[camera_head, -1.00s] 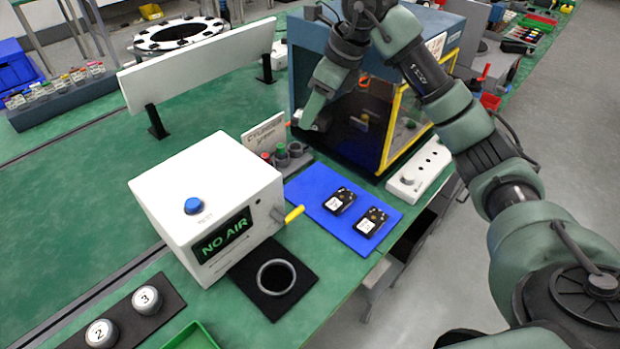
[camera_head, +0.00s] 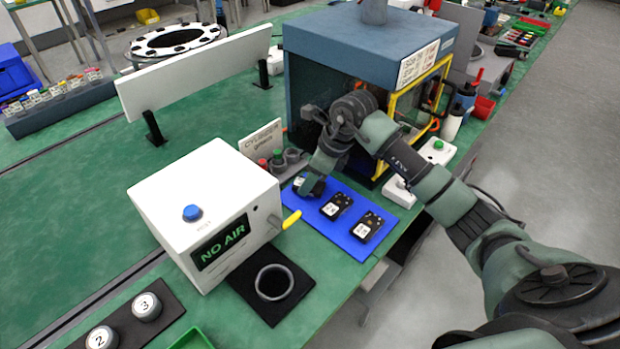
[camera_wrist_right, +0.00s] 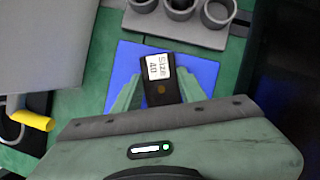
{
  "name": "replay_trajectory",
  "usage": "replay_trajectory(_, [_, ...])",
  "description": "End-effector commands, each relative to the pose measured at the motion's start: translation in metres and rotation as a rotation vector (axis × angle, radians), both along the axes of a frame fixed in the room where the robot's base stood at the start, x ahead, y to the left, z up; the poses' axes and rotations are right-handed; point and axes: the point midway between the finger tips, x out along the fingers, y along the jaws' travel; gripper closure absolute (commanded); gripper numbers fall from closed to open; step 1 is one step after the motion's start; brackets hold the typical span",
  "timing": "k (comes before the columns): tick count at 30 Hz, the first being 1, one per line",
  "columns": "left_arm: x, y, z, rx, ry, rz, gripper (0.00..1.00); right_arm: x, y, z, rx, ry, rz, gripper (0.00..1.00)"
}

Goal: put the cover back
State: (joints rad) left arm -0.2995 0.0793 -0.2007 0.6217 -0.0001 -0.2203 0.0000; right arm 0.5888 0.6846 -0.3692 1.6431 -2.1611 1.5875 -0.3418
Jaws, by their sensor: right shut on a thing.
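My right gripper (camera_head: 309,180) is shut on a small black module (camera_wrist_right: 160,88) with a white label, between its two fingers (camera_wrist_right: 158,80) in the wrist view. The gripper and module are over the far end of the blue mat (camera_head: 368,193); I cannot tell if the module touches it. Two similar black modules, one (camera_head: 336,206) and another (camera_head: 367,226), lie on the mat. No part is plainly marked as a cover. Two silver round pieces numbered 2 (camera_head: 101,339) and 3 (camera_head: 147,306) sit on a dark strip at lower left. My left gripper is not in view.
The white NO AIR box (camera_head: 205,205) with a blue button stands left of the mat. A grey ring (camera_head: 257,284) lies on a black pad. The blue, yellow-framed chamber (camera_head: 345,50) stands behind my right arm. A holder with cups (camera_head: 285,168) is close to the gripper.

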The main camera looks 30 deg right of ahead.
Motion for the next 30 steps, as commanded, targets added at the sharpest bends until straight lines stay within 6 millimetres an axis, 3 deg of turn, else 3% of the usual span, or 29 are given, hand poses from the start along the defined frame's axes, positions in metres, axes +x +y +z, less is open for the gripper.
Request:
replay_trajectory(10, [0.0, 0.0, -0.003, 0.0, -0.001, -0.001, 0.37, 0.0, 0.0, -0.005, -0.001, -0.002, 0.0, 0.98])
replay_trajectory(11, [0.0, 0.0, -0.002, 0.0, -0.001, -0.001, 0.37, 0.0, 0.0, -0.005, 0.0, -0.002, 0.001, 0.54])
replay_trajectory(12, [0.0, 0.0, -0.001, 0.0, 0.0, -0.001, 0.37, 0.0, 0.0, -0.004, 0.0, -0.002, 0.001, 0.42])
replay_trajectory(13, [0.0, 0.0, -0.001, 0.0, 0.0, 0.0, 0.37, 0.0, 0.0, -0.004, 0.0, -0.002, 0.001, 0.37])
replay_trajectory(25, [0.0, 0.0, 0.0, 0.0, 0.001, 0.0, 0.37, 0.0, -0.001, 0.001, -0.001, -0.004, 0.0, 0.37])
replay_trajectory(30, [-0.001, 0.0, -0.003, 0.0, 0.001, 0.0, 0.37, -0.007, -0.009, 0.027, -0.004, -0.007, 0.0, 0.37])
